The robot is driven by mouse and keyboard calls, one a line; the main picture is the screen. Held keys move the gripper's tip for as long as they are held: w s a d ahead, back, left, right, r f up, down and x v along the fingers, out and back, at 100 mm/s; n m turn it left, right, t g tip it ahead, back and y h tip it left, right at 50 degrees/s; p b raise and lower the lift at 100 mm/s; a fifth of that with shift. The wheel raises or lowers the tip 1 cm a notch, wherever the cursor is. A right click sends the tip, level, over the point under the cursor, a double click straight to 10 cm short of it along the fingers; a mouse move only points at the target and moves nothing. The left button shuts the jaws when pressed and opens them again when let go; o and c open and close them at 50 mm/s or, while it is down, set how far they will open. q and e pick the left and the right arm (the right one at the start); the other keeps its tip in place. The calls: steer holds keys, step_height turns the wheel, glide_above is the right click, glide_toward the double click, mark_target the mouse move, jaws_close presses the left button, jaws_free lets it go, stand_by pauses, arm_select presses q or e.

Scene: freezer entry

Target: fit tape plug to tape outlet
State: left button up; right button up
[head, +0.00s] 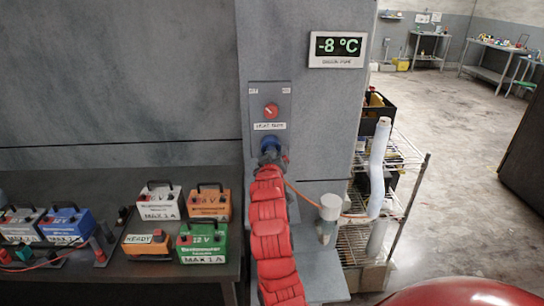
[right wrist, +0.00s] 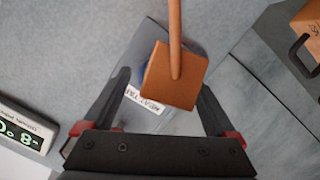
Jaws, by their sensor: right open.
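The tape plug (right wrist: 168,82) is an orange block with an orange cable (right wrist: 175,25) rising from it in the right wrist view. It sits between the spread fingers of my open right gripper (right wrist: 165,84), with gaps on both sides. In the head view my right gripper (head: 271,157) is right in front of the blue tape outlet (head: 270,142) and covers its lower part. The plug hides most of the outlet in the right wrist view, so I cannot tell whether it is seated. The plug is hidden in the head view. My left gripper is not in view.
The outlet panel has a red knob (head: 271,110) and a label (head: 269,126). The cable runs right towards a wrapped pipe (head: 379,165) before a wire rack (head: 402,152). Several batteries stand on a dark bench (head: 150,180) at left. Floor is clear at right.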

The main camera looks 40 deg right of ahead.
steer(key=p+v, duration=1.1)
steer(key=v, duration=0.6)
steer(key=shift+r, duration=0.1)
steer(key=shift+c, duration=0.3)
